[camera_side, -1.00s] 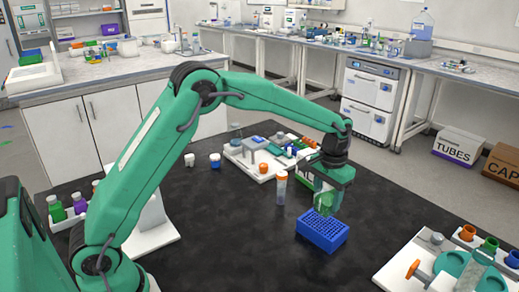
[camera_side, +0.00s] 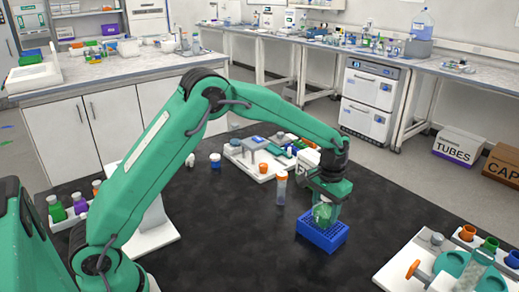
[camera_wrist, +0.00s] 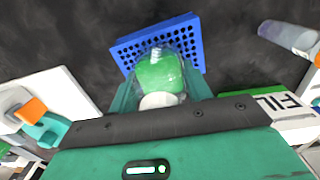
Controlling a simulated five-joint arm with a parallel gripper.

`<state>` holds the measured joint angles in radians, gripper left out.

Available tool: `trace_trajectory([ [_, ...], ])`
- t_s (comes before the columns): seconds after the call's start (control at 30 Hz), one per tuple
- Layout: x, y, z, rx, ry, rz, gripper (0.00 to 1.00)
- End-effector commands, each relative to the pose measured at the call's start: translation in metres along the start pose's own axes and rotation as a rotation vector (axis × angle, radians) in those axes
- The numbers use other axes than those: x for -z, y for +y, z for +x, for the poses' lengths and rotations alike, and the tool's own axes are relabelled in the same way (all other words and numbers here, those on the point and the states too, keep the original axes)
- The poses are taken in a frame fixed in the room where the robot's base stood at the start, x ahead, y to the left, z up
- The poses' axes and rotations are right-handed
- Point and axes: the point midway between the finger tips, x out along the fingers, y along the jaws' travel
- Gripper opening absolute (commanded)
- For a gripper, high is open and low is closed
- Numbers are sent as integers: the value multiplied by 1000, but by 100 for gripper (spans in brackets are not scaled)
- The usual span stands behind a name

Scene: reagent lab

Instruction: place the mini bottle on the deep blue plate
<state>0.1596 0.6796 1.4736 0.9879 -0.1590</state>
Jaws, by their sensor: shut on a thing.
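The deep blue plate (camera_side: 327,240) is a blue block with a grid of holes on the black bench top, right of centre in the side view. It also shows beyond my fingers in the wrist view (camera_wrist: 131,43). My gripper (camera_side: 324,214) is shut on the mini bottle (camera_wrist: 160,74), a small clear bottle with green contents and a whitish end towards the gripper. In the side view the bottle is largely hidden by the fingers. It is over the plate, at or just above its top; I cannot tell whether it touches.
A clear tube with an orange cap (camera_side: 281,187) stands left of the plate. A white tray with several items (camera_side: 262,163) lies behind it. A white station with an orange handle (camera_side: 413,269) is at the right.

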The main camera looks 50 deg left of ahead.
Motion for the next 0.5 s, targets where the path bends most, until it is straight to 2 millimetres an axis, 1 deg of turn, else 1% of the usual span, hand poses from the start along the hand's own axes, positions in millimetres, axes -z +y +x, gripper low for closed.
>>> trace_trajectory([
  [0.03, 0, 0, 1, 0, 0, 0, 23],
  [0.07, 0, 0, 1, 0, -1, 0, 55],
  [0.13, 0, 0, 1, 0, -1, 0, 68],
  [0.17, 0, 0, 1, 0, -1, 0, 71],
  [0.5, 0, 0, 0, 0, 0, 0, 71],
])
